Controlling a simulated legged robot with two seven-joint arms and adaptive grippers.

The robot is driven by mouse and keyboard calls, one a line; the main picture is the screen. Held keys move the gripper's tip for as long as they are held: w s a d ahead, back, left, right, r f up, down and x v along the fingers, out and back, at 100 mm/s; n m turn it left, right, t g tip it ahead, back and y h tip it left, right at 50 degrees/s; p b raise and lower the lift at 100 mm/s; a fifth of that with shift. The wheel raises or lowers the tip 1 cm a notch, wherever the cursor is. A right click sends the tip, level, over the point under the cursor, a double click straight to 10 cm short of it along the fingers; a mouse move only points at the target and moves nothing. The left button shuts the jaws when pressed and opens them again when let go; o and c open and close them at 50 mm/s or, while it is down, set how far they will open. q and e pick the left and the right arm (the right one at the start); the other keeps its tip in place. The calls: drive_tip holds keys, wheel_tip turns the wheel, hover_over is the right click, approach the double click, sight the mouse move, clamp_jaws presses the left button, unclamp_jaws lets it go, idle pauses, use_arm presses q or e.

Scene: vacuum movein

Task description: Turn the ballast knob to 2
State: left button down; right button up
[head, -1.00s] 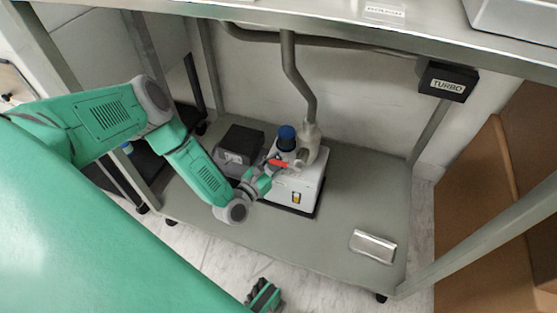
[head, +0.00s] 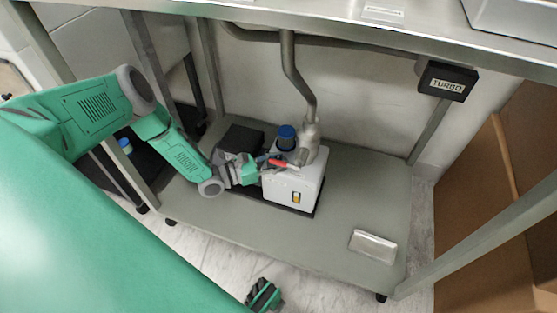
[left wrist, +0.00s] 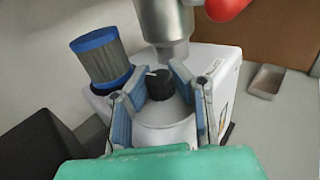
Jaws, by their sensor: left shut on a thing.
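The black ballast knob (left wrist: 159,84), with a small pale mark on its top edge, sits on a round white housing (left wrist: 165,128) in the left wrist view. My left gripper (left wrist: 158,75) has its two fingers on either side of the knob and is shut on it. In the head view my left gripper (head: 262,168) reaches the left side of the white pump (head: 293,190); the knob is hidden there. No number scale is readable. My right gripper (head: 264,296) is at the bottom edge, away from the pump; its jaw opening is unclear.
A blue-topped filter (head: 287,137), a red handle (head: 280,163) and a metal pipe (head: 299,75) crowd the pump. A dark box (head: 242,143) stands to its left. A silver tray (head: 373,246) lies on the shelf (head: 335,230). The tabletop (head: 330,18) is overhead.

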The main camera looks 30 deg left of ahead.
use_arm(q)
drive_tip(key=shift+s+a+f, duration=0.1)
drive_tip(key=shift+a, duration=0.1)
drive_tip(key=c, duration=1.3)
unclamp_jaws()
drive_tip(key=shift+d+y, duration=0.15)
drive_tip(key=shift+y, duration=0.15)
